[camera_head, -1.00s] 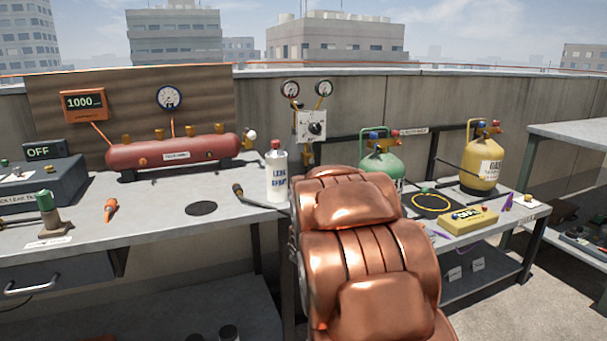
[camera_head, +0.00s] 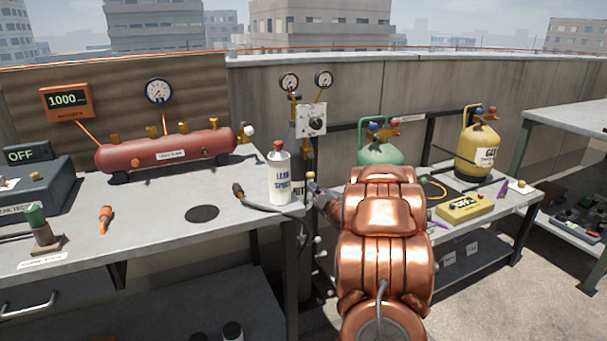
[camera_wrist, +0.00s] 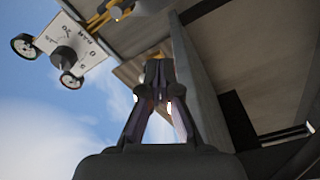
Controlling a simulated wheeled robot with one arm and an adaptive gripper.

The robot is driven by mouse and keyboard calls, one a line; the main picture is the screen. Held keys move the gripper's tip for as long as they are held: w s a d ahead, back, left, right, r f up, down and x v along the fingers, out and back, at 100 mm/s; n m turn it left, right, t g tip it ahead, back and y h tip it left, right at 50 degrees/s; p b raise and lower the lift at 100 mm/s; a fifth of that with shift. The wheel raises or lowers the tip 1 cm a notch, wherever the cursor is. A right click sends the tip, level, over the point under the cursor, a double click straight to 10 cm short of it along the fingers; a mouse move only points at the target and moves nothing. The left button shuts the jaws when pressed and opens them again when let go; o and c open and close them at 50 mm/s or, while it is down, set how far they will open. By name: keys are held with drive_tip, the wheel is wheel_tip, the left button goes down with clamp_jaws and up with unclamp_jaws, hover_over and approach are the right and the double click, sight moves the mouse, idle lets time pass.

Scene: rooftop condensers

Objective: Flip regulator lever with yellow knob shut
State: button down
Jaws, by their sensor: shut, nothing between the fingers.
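The regulator panel (camera_head: 311,120) is a white plate with a dark dial, mounted on the wall, with two round gauges (camera_head: 289,82) above it. Brass fittings and a pipe run down below the plate. A small yellow knob (camera_head: 311,176) shows low on this pipe, beside the bottle. My gripper (camera_head: 314,188) reaches left from my copper arm to just under this knob; whether they touch I cannot tell. In the wrist view my gripper (camera_wrist: 154,80) has its fingertips together and holds nothing. There the panel (camera_wrist: 75,40) is upper left, with a yellow-brass part (camera_wrist: 108,14) beside it.
A white leak spray bottle (camera_head: 279,178) with a red cap stands at the bench's right end, close to my gripper. A red tank (camera_head: 170,152) lies behind it. A green cylinder (camera_head: 379,153) and a yellow cylinder (camera_head: 478,150) stand to the right, the green one partly behind my arm.

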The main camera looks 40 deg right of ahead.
sight(308, 177)
drive_tip(key=shift+d, duration=0.15)
drive_tip(key=shift+w+d+f+b, duration=0.25)
drive_tip(key=shift+w+d, duration=0.8)
drive_tip(key=shift+w, duration=0.55)
drive_tip(key=shift+w+d+f+b, duration=0.1)
drive_tip(key=shift+w+d+f, duration=0.15)
drive_tip(key=shift+w+d, duration=1.05)
drive_tip(key=shift+w+d+f+b, duration=0.25)
drive_tip(key=shift+w+d, duration=0.5)
drive_tip(key=shift+w, duration=1.1)
drive_tip(key=shift+f, duration=0.15)
